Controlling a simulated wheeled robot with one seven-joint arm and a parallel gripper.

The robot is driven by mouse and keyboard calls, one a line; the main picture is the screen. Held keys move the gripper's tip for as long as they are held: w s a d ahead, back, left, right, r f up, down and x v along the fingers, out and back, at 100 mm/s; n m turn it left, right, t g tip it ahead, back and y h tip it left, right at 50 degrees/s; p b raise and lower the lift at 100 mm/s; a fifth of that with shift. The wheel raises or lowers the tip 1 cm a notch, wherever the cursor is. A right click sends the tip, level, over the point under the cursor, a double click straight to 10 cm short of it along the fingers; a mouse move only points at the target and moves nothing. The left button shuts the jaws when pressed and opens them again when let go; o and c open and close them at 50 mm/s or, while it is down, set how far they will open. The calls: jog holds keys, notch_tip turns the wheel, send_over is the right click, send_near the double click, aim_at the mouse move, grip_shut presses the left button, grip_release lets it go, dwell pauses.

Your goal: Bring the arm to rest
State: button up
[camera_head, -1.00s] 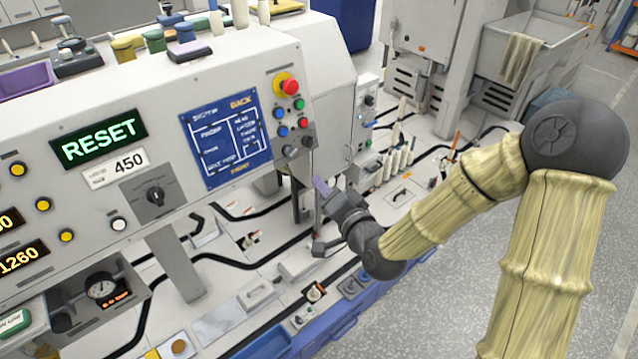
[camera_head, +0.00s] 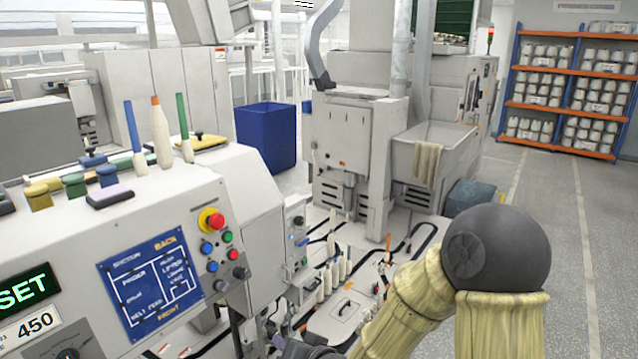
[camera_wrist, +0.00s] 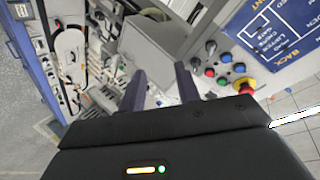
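My arm reaches in from the lower right in the head view, with sleeved links and a dark round elbow joint. Its dark wrist end lies at the bottom edge, and the fingers cannot be made out there. In the wrist view my gripper (camera_wrist: 160,76) shows two dark fingers standing apart, with nothing held between them. Beyond the fingers are the machine's grey housing and its control panel with coloured buttons.
The machine's control panel (camera_head: 150,285) stands at left, with bobbins and coloured blocks on top. A bobbin deck (camera_head: 338,306) lies behind the wrist. A blue bin (camera_head: 266,138) and a shelf of cones (camera_head: 567,88) stand farther back. Open floor (camera_head: 580,260) lies at right.

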jog(key=s+d+f+n+g+h, duration=0.1)
jog(key=d+g+h, duration=0.15)
jog(key=d, duration=0.35)
jog(key=s+d+f+g+h, duration=0.1)
jog(key=s+d+h, duration=0.15)
jog(key=d, duration=0.25)
jog(key=s+d+r+g+h, duration=0.2)
jog(key=s+d+g, duration=0.2)
jog(key=s+d, duration=0.5)
jog(key=shift+d+h, duration=0.4)
jog(key=shift+d, duration=0.45)
jog(key=shift+w, duration=0.15)
